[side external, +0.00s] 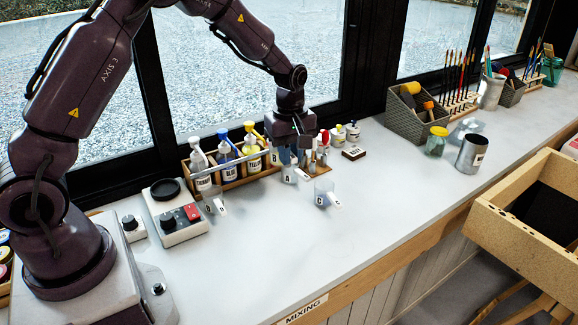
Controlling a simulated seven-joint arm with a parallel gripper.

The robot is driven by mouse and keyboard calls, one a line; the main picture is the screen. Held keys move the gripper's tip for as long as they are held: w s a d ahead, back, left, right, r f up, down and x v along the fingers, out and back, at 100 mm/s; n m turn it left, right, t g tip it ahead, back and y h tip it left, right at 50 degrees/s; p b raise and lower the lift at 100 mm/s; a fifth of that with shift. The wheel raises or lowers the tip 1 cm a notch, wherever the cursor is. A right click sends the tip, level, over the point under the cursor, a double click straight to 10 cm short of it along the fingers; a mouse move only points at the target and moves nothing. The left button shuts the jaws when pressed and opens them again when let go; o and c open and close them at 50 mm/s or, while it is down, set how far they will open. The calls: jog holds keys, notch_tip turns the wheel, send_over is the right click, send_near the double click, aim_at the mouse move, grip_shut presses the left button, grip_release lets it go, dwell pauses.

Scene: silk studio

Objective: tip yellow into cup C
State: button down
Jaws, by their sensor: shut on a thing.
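My gripper (293,155) points down at the right part of the bottle rack and is shut on a small cup (291,174) with white tags. The jaws hide part of it, and its contents cannot be seen. A clear cup (324,187) with a white tag stands on the bench to the right. Another clear tagged cup (210,196) stands to the left, in front of the rack. The letters on the tags are too small to read surely. The yellow bottle (251,161), labelled YELLOW, stands in the rack left of my gripper.
The wooden rack (238,183) also holds a blue bottle (228,167) and a thinner bottle (201,173). A scale-like device (178,222) stands at left. A basket (412,125), a glass jar (436,142) and a metal can (472,155) stand at right. The front bench is clear.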

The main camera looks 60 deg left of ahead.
jog(key=m, duration=0.3)
jog(key=shift+w+a+f, duration=0.2)
jog(key=shift+w+f, duration=0.05)
jog(key=shift+w, duration=0.1)
jog(key=w+d+f+m+y, duration=0.1)
jog(key=f+m+y, duration=0.2)
jog(key=m+y, duration=0.4)
jog(key=w+f+m+y, duration=0.2)
jog(key=m+y, duration=0.4)
jog(key=y, duration=0.9)
jog(key=shift+d+f+m+t, duration=0.4)
jog(key=shift+f, duration=0.35)
